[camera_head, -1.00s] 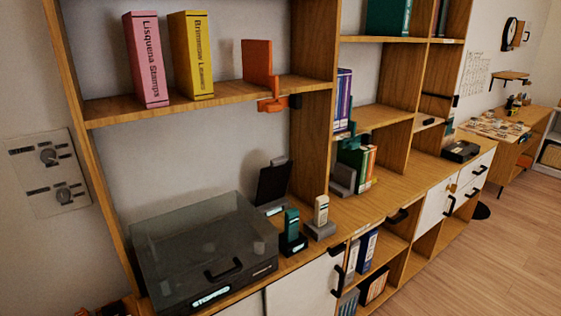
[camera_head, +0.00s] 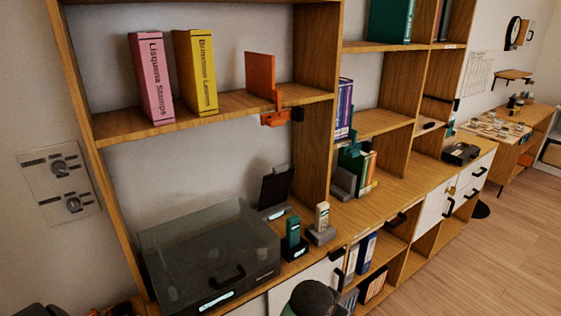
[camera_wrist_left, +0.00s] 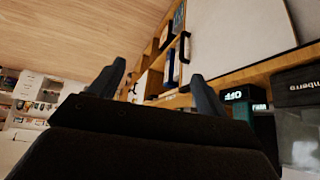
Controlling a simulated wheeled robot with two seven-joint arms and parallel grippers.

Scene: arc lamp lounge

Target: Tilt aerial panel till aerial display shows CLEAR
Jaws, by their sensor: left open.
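A dark upright panel (camera_head: 275,186) leans back on a grey base with a small lit display (camera_head: 276,212), on the counter against the back wall. It looks like the aerial panel, but the display's words are too small to read. My left gripper (camera_wrist_left: 155,85) shows in the left wrist view with its two dark fingers apart and nothing between them. It is not touching the panel. A dark rounded part (camera_head: 312,298) at the bottom of the head view seems to be mine. My right gripper is not in view.
A smoky clear-lidded box (camera_head: 205,250) stands left of the panel. A green handset (camera_head: 293,232) and a cream handset (camera_head: 321,218) stand in docks in front and to the right. An orange bookend (camera_head: 260,75) is on the shelf above. In the wrist view a sign reads OFF (camera_wrist_left: 233,95), upside down.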

